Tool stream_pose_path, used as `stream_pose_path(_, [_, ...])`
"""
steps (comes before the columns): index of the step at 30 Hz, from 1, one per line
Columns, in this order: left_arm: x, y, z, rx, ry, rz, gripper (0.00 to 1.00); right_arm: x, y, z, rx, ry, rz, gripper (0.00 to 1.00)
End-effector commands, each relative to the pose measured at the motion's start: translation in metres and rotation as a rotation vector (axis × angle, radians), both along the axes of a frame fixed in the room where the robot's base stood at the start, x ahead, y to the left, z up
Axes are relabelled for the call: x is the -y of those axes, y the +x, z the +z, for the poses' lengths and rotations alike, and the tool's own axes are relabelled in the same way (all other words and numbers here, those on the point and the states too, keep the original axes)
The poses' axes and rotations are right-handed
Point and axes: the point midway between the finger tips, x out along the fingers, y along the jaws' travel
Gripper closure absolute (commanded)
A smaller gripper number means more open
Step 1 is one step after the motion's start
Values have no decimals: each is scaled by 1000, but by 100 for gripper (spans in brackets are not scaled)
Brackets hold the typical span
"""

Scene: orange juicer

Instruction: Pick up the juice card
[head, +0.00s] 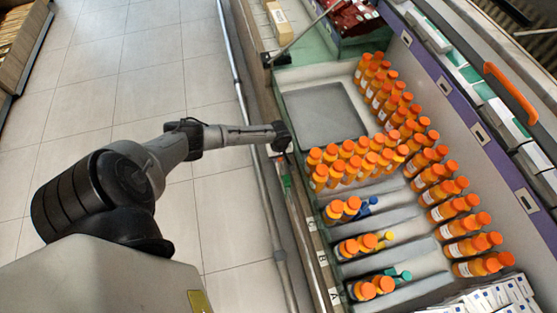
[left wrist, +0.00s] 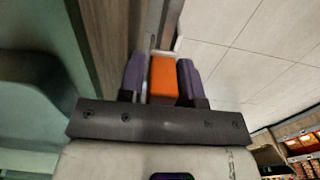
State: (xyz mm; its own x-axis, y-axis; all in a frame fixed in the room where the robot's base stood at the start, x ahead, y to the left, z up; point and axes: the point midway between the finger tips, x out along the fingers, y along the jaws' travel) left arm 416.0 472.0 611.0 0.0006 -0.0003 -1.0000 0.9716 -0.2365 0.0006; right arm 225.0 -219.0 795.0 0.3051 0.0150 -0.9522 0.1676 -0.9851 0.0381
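In the left wrist view, an orange card (left wrist: 162,80) with a pale edge stands between the two dark purple fingers of my left gripper (left wrist: 161,78). In the head view, my left gripper (head: 282,138) is at the front edge of the chilled case, left of the bottle rows. The card cannot be made out there. Whether the card still touches the shelf rail is not clear. My right gripper is in neither view.
Several orange juice bottles (head: 365,160) stand in rows in the case. A bare grey panel (head: 325,115) lies behind the gripper. The lettered front rail (head: 318,245) runs along the case. The tiled floor (head: 105,85) on the left is clear.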

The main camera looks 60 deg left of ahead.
Motion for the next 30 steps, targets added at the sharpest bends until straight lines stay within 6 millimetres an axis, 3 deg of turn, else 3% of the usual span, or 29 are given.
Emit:
stream_pose_path(2, [0, 0, 1, 0, 0, 0, 68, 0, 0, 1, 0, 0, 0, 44])
stream_pose_path(12, [0, 0, 1, 0, 0, 0, 98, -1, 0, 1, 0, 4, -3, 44])
stream_pose_path(22, [0, 0, 7, 0, 0, 1, 98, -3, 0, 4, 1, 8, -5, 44])
stream_pose_path(30, [-1, 0, 39, -1, 1, -1, 98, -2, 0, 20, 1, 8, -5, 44])
